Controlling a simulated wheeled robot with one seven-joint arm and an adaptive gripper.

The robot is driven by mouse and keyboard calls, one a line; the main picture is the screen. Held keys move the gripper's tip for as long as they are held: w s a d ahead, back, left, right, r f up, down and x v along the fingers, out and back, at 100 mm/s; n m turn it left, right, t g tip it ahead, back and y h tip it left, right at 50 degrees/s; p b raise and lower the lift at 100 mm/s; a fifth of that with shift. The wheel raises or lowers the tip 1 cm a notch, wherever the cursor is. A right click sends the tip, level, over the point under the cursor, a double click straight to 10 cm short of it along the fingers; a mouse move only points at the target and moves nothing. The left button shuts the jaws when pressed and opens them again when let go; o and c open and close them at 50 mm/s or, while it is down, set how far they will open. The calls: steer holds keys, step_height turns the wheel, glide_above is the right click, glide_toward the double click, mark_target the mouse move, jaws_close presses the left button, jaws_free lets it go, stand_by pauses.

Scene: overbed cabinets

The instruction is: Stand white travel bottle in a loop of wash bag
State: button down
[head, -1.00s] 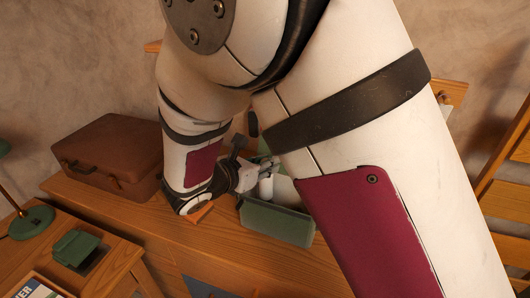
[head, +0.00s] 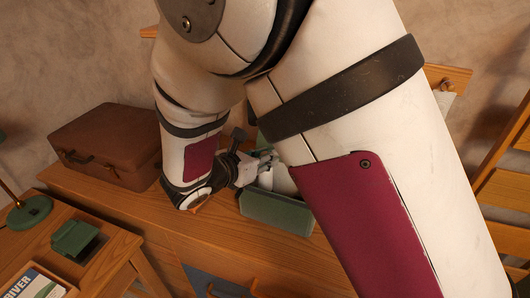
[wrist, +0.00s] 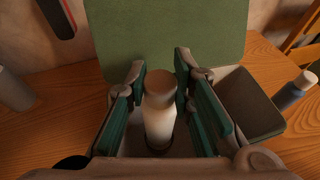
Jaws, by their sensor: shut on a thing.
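The white travel bottle (wrist: 159,110) stands between the fingers of my gripper (wrist: 160,95) in the wrist view, its cap toward the camera's far side. My gripper is shut on it. The green wash bag (head: 276,214) sits open on the wooden top, and my gripper (head: 266,166) is over its inside in the head view. Its raised green lid (wrist: 175,35) fills the back of the wrist view. The bottle's lower end is down by the bag's inside.
A grey-white bottle (wrist: 14,90) stands left of the bag and a blue bottle with a pale cap (wrist: 296,90) stands right. A brown case (head: 108,145) is at the back left. A green lamp (head: 28,211) and a small green object (head: 75,239) are on the lower desk.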

steer(key=shift+f+b, duration=1.65)
steer(key=shift+f, duration=0.9)
steer(key=c, duration=1.3)
jaws_free()
steer(key=shift+s+a, duration=0.1)
steer(key=v, duration=1.1)
steer(key=shift+s+a+r, duration=0.2)
steer(key=shift+s, duration=0.1)
